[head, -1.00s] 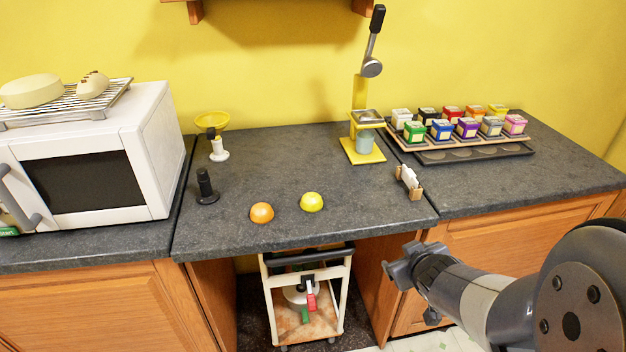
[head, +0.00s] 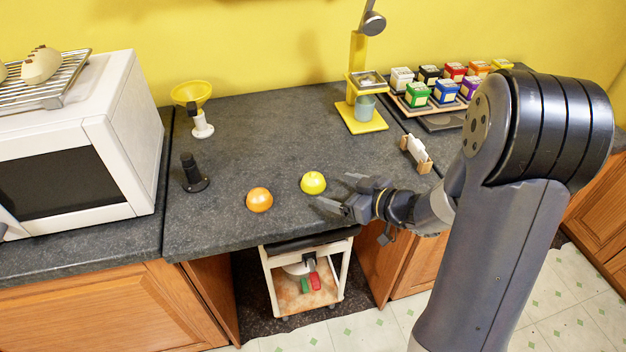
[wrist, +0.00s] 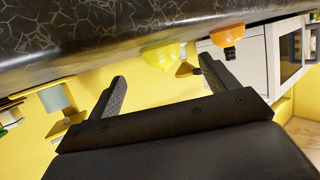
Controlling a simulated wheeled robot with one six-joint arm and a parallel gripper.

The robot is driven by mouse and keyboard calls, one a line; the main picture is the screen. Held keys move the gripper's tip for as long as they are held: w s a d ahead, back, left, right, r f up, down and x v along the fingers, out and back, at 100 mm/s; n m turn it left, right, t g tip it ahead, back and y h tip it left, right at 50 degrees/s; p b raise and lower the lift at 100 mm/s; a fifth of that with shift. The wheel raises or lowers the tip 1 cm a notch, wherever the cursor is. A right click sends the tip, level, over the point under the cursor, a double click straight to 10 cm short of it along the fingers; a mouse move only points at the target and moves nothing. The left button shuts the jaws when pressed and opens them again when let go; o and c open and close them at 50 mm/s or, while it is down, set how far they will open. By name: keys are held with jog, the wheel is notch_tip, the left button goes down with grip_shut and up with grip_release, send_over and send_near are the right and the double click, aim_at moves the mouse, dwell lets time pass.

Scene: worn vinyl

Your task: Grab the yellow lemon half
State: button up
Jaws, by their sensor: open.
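The lemon half is not between the fingertips.
A black stand (head: 194,176) and a yellow funnel on a white stand (head: 202,120) are at the left. A yellow press (head: 362,115) stands behind, and a small wooden holder (head: 415,153) is at the right. A white microwave (head: 70,130) bounds the left.

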aim_at(321, 184)
jog(key=shift+x, duration=3.35)
jog(key=shift+a+r, duration=0.1)
jog(key=shift+r, duration=0.1)
jog(key=shift+c, duration=0.4)
jog(key=c, duration=1)
